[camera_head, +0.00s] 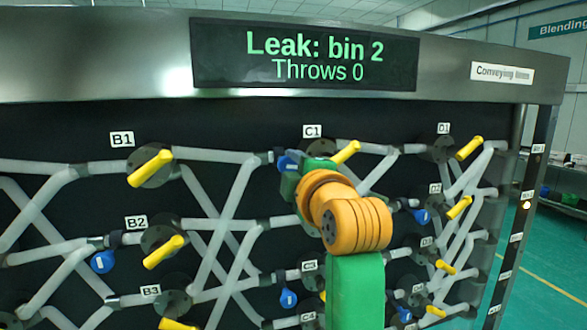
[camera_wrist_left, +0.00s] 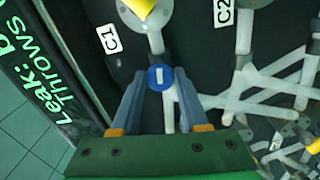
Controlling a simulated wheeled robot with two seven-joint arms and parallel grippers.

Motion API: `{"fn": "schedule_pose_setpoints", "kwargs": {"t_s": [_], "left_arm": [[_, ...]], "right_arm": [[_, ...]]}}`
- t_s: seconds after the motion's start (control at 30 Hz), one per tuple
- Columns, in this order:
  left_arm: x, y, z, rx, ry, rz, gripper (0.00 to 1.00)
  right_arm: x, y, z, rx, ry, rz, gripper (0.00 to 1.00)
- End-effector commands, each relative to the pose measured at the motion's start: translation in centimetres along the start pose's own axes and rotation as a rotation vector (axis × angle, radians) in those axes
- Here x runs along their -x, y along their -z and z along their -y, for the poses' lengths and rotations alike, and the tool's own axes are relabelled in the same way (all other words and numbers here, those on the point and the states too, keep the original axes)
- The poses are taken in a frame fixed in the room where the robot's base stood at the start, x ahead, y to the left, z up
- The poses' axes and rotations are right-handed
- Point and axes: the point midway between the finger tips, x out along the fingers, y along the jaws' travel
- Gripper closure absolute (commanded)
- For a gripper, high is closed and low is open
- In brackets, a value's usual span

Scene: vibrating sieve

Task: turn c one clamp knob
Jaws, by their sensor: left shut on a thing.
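The C1 clamp knob is a round blue knob (camera_wrist_left: 161,77) with a white bar mark that looks nearly upright in the left wrist view. In the head view a bit of this blue knob (camera_head: 285,163) shows left of the C1 valve's yellow handle (camera_head: 346,152). My left gripper (camera_wrist_left: 160,80) has one finger on each side of the knob and is shut on it. In the head view my left gripper (camera_head: 291,170) is mostly hidden behind my green and orange wrist. My right gripper is in neither view.
Other yellow handles stick out around, such as the B1 handle (camera_head: 150,168) and D1 handle (camera_head: 469,148). More blue knobs hang at B2 (camera_head: 103,262) and below C3 (camera_head: 288,298). Pale pipes cross the dark panel. A screen (camera_head: 305,55) reads "Leak: bin 2, Throws 0".

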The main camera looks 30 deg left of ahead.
Motion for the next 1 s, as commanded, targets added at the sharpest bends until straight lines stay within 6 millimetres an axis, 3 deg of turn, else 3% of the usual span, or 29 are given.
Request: {"fn": "schedule_pose_setpoints", "kwargs": {"t_s": [0.57,0.6,0.7,1.0], "left_arm": [[0.02,0.02,-0.09,-0.032,-0.003,0.000,1.00],[0.02,0.02,-0.09,-0.032,-0.003,0.000,0.53],[0.02,0.02,-0.08,-0.032,-0.003,0.000,0.26],[0.17,0.00,0.06,-0.032,-0.002,0.000,0.26]], "right_arm": [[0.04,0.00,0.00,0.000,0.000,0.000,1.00],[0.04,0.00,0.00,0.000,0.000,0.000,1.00],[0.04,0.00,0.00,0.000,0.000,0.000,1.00],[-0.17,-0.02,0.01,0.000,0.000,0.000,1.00]]}}
